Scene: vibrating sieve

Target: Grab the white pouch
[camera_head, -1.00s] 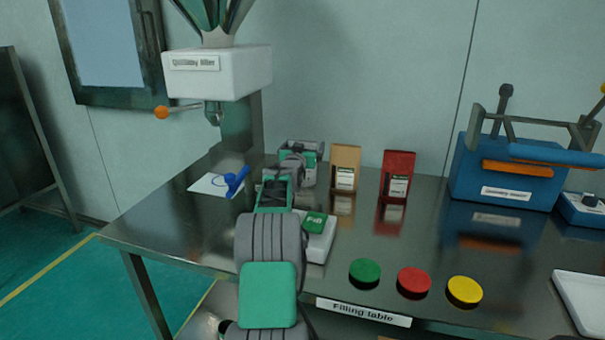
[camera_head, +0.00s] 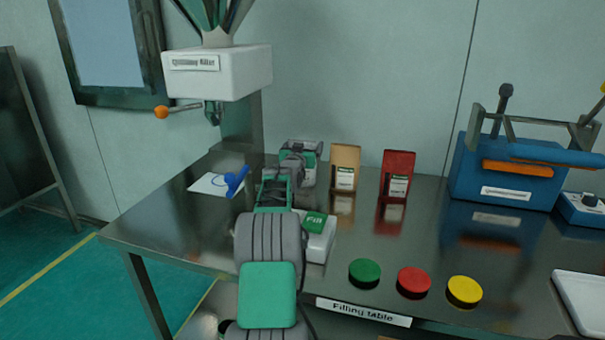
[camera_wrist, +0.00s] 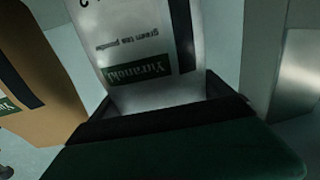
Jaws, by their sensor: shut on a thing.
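The white pouch (camera_wrist: 150,45) fills the middle of the wrist view, with a dark green label and print that appears upside down. My gripper (camera_wrist: 165,112) is shut on it, and the dark jaw edges lie against the pouch's near end. In the head view my gripper (camera_head: 300,160) is at the back of the table, left of the brown pouch (camera_head: 345,168). There my own arm mostly hides the white pouch, and I cannot tell whether it touches the table. The brown pouch also shows at the left of the wrist view (camera_wrist: 45,85).
A red pouch (camera_head: 397,174) stands right of the brown one. A white box with a green "Fill" top (camera_head: 318,240) lies beside my arm. Green, red and yellow buttons (camera_head: 414,281) line the front. A blue sealing machine (camera_head: 505,170) stands right. A filler (camera_head: 217,75) is at upper left.

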